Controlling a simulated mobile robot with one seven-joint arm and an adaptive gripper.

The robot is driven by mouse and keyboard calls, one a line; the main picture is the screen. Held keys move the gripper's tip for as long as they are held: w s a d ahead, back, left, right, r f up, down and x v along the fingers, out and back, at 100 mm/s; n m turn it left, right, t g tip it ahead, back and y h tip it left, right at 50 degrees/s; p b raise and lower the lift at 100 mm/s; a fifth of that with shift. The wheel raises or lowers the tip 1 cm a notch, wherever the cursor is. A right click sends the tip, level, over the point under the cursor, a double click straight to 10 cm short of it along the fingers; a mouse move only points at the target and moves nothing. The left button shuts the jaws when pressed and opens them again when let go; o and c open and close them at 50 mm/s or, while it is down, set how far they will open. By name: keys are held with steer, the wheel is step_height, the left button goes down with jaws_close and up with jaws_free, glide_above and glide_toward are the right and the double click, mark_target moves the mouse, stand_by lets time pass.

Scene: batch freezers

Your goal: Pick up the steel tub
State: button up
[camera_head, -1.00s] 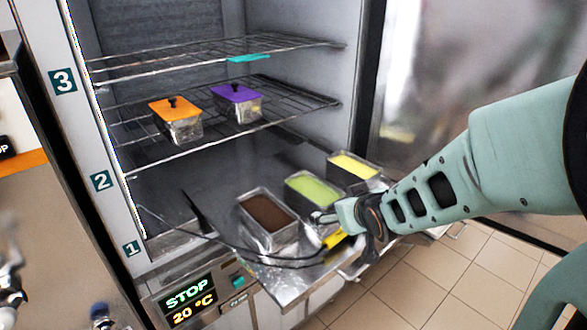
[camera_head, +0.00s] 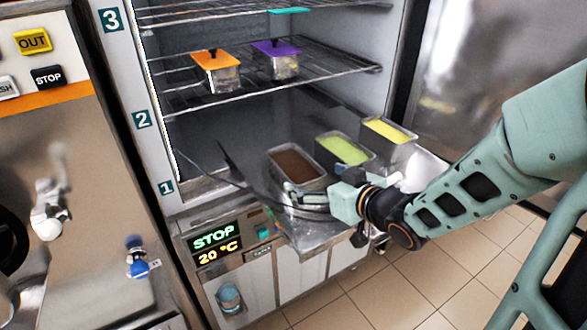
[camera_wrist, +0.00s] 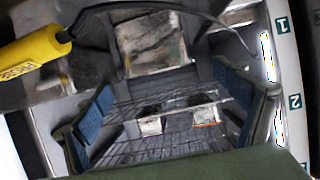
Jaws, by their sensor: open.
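Three open steel tubs stand in a row on the pulled-out lower shelf in the head view: one with brown filling (camera_head: 297,163), one with green filling (camera_head: 343,150) and one with yellow filling (camera_head: 388,131). My gripper (camera_head: 306,194) is open at the front right of the brown-filled tub and hides part of its front. I cannot tell whether it touches. In the wrist view, my two blue-padded fingers (camera_wrist: 165,95) stand wide apart, with a steel tub (camera_wrist: 152,45) beyond and between them. Nothing shows held.
A yellow-handled probe (camera_wrist: 30,50) with a black cord lies near the tub. The orange-lidded (camera_head: 217,72) and purple-lidded (camera_head: 276,60) tubs stand on the wire rack above. The freezer's left wall (camera_head: 140,110) and control panel (camera_head: 217,243) are close by.

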mark_target(296, 183)
steer(key=shift+p+x, duration=0.95)
steer(key=shift+p, duration=0.15)
steer(key=shift+f+b+x, duration=0.25)
steer(key=shift+b+x, duration=0.1)
steer(key=shift+x, duration=3.65)
steer(key=shift+d, duration=0.15)
steer(key=shift+r, duration=0.1)
steer(key=c, duration=1.8)
